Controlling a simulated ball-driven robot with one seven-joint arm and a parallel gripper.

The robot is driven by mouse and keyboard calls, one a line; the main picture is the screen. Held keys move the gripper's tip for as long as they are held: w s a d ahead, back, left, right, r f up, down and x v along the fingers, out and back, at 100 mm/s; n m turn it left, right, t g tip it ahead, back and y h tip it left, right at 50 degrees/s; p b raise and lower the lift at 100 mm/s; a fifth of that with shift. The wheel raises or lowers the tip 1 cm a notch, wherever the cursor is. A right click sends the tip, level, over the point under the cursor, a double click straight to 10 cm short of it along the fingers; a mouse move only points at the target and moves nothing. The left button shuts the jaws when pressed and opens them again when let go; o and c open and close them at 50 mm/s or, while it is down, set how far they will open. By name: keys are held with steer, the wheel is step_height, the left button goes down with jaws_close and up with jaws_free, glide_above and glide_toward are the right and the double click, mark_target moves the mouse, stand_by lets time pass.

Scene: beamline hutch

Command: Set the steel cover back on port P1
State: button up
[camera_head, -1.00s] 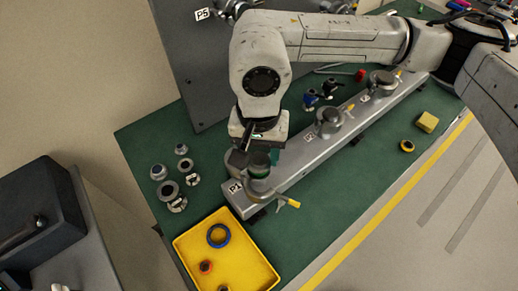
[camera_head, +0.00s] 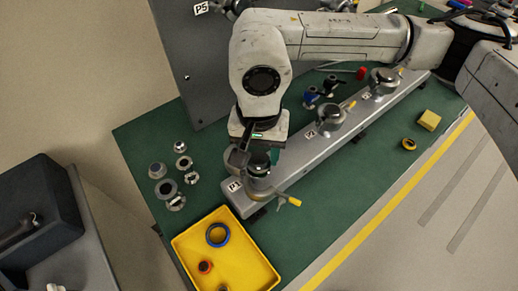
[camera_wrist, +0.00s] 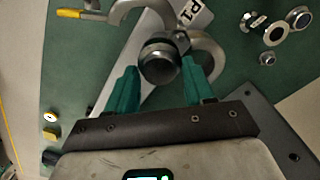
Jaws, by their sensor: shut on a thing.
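My gripper (camera_wrist: 159,82) has green fingers shut on the steel cover (camera_wrist: 158,62), a short round metal piece. In the head view my gripper (camera_head: 260,158) is at port P1 (camera_head: 257,187), at the near end of the grey rail, with the cover low over it. The P1 label (camera_head: 235,186) is beside it. A hinged clamp (camera_wrist: 212,52) with curved arms stands spread around the port, and its yellow-tipped handle (camera_head: 293,201) points right. Whether the cover touches the port's rim cannot be told; the cover and fingers hide it.
A yellow tray (camera_head: 185,243) with a blue ring stands in front of the rail. Several metal fittings (camera_head: 166,188) lie left on the green bench. Two more clamped ports (camera_head: 331,118) are farther along the rail. A grey upright panel (camera_head: 205,75) stands behind.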

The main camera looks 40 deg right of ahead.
stand_by(0.3)
steer(key=o, duration=1.1)
step_height(320, 180, up, 11)
steer(key=shift+f+b, duration=0.15)
steer(key=shift+b, duration=1)
